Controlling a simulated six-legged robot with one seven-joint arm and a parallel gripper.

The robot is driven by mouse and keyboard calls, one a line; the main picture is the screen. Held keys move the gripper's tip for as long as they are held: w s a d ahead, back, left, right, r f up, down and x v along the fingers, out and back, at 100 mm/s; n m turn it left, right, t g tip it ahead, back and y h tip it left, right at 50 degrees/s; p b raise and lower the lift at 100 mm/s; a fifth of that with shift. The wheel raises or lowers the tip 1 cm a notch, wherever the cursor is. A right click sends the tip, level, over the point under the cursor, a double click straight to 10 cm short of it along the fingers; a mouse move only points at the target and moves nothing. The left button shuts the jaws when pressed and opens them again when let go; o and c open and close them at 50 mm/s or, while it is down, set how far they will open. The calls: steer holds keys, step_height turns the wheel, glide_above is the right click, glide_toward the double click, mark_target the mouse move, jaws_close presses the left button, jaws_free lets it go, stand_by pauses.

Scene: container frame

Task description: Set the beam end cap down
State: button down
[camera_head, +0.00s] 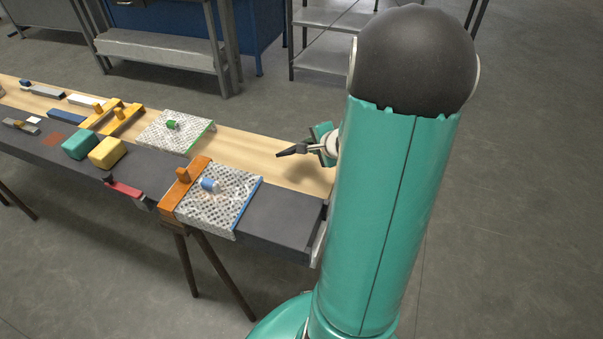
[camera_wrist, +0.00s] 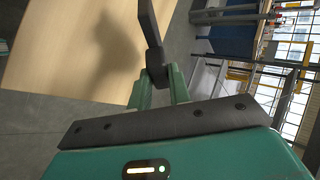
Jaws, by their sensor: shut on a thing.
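The beam end cap (camera_head: 291,150) looks like a dark grey, flat, narrow piece. My gripper (camera_head: 325,143) is shut on it and holds it above the light wooden board at the right end of the long table (camera_head: 255,147). The cap points left out of the jaws in the head view. In the wrist view the cap (camera_wrist: 150,25) stands up from between the green fingers of my gripper (camera_wrist: 158,82). Its shadow falls on the wood apart from it. My arm hides part of the gripper in the head view.
A perforated metal plate (camera_head: 165,135) with a green knob lies left on the wood. Another plate (camera_head: 215,208) with a blue knob lies by an orange clamp bar (camera_head: 183,188) in front. Teal (camera_head: 78,145) and yellow (camera_head: 106,153) blocks stand farther left. Bare wood lies under the cap.

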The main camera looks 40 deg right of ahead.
step_height(320, 180, down, 4)
steer(key=shift+a+f, duration=0.1)
steer(key=shift+f, duration=0.65)
steer(key=c, duration=1.5)
jaws_free()
steer(key=shift+o, duration=0.2)
steer(key=v, duration=0.8)
